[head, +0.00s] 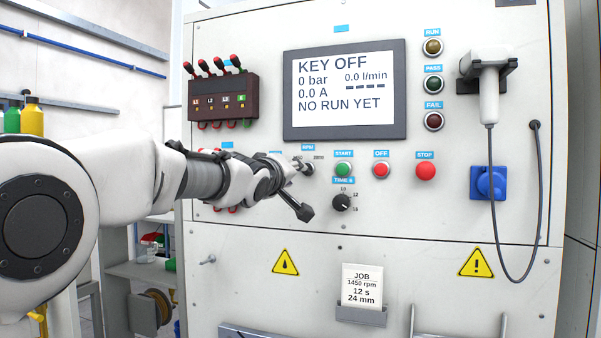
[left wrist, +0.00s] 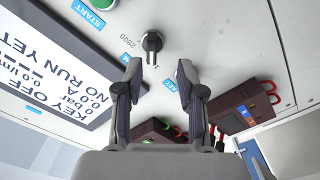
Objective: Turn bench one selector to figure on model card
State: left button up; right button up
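The job card (head: 362,287) on the lower panel reads 1450 rpm, 12 s, 24 mm. A small black knob by the RPM label (head: 308,147) is partly hidden by my left gripper (head: 302,187). In the left wrist view, a black knob (left wrist: 152,42) with a 2800 mark beside it lies just beyond the fingertips of my left gripper (left wrist: 159,76). The fingers are spread apart with nothing between them. A black TIME S selector (head: 342,202) sits to the right in the head view, with figures around it. My right gripper is not in view.
The screen (head: 345,89) reads KEY OFF and NO RUN YET. START (head: 343,170), OFF (head: 381,170) and STOP (head: 426,171) buttons lie right of the gripper. A terminal block (head: 222,97) with red leads is above the arm. A handset (head: 488,95) with a hanging cable is at right.

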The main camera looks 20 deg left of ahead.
pick_arm(q)
jog(key=w+p, duration=0.1)
jog(key=w, duration=0.1)
jog(key=w+p, duration=0.1)
jog(key=w, duration=0.1)
jog(key=w+p, duration=0.1)
jog(key=w, duration=0.1)
jog(key=shift+w+d+r, duration=0.15)
jog(key=shift+w+d, duration=0.1)
jog(key=shift+d, duration=0.05)
jog(key=shift+s+d+r, duration=0.1)
jog(key=shift+s+r, duration=0.1)
jog(key=shift+s, duration=0.2)
jog(key=shift+s+d+r, duration=0.1)
jog(key=shift+s, duration=0.1)
jog(key=c, duration=0.6)
grip_shut()
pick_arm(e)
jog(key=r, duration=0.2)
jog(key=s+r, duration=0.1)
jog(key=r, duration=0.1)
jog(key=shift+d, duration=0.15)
